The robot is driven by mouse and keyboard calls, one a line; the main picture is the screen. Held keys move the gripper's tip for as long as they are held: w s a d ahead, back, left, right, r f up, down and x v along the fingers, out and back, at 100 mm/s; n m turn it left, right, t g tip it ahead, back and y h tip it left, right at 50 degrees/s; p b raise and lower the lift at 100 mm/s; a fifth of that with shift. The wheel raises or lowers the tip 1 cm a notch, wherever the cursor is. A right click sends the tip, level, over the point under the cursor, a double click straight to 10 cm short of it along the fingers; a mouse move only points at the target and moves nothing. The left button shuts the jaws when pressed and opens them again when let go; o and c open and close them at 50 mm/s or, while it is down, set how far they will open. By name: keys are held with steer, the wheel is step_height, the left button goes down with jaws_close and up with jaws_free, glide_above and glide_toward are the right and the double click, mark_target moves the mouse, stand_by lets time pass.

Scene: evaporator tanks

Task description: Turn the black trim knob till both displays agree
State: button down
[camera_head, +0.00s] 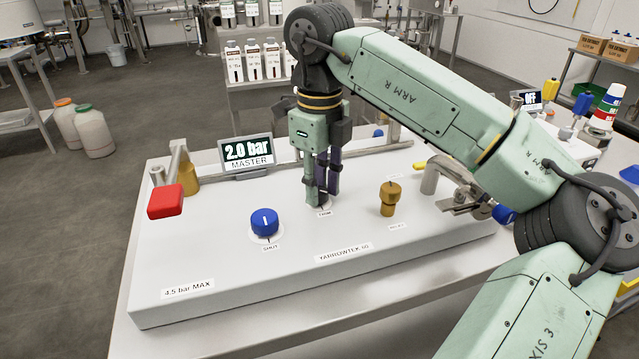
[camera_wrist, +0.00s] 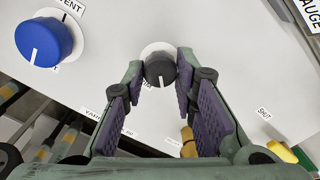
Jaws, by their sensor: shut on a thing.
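The black trim knob (camera_wrist: 160,70) sits on a white disc between my fingertips in the wrist view. Its white pointer line shows on its lower side there. My gripper (camera_wrist: 158,76) is shut on the knob, with purple pads on its two sides. In the head view my gripper (camera_head: 320,198) points down at the panel (camera_head: 220,258) over the TRIM label, and hides most of the knob. The MASTER display (camera_head: 248,154) reads 2.0 bar.
A blue knob (camera_head: 264,222) stands left of my gripper and a brass knob (camera_head: 390,199) stands right. A red handle (camera_head: 165,201) is at the panel's left end. A pipe fitting (camera_head: 440,178) is to the right, under my arm. The panel's front is clear.

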mark_target(320, 190)
steer(key=n, duration=0.4)
steer(key=shift+n, duration=0.3)
steer(key=shift+w+n, duration=0.1)
steer(key=shift+n, duration=1.8)
steer(key=c, duration=1.3)
jaws_free()
step_height(320, 190, up, 12)
